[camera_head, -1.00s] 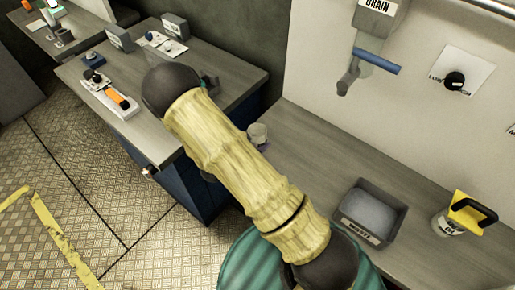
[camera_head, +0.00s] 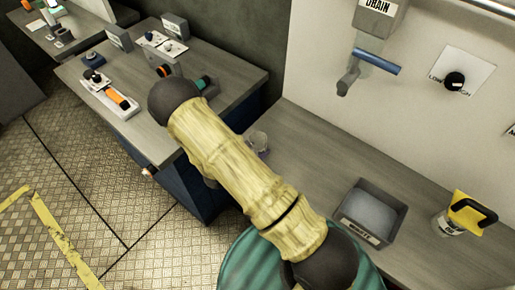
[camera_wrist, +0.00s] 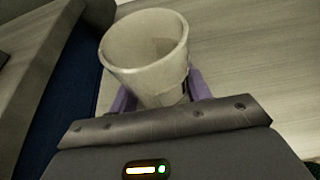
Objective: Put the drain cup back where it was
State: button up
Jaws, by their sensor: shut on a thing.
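The drain cup (camera_head: 259,139) is a pale, open-topped cup. In the head view it shows just past my arm, over the left end of the right-hand counter. In the wrist view the drain cup (camera_wrist: 146,70) is large, with its mouth towards the camera, and looks empty. My gripper (camera_wrist: 160,93) is shut on it, with a purple finger on either side. I cannot tell whether its base touches the counter. The drain spout (camera_head: 351,76), under a box marked DRAIN with a blue handle (camera_head: 376,61), is on the wall to the right. My arm hides most of the gripper.
The counter (camera_head: 310,150) is bare between the cup and a grey tray (camera_head: 350,229). A white container with a yellow part (camera_head: 446,222) stands at the right. A dial (camera_head: 454,81) is on the wall. A second bench (camera_head: 135,128) with several devices stands at the left.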

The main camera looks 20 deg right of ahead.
jog(key=o, duration=1.2)
jog(key=shift+r, duration=0.15)
jog(key=b+v, duration=0.1)
jog(key=v, duration=1.1)
jog(key=shift+s+a, duration=0.1)
jog(key=shift+s, duration=0.05)
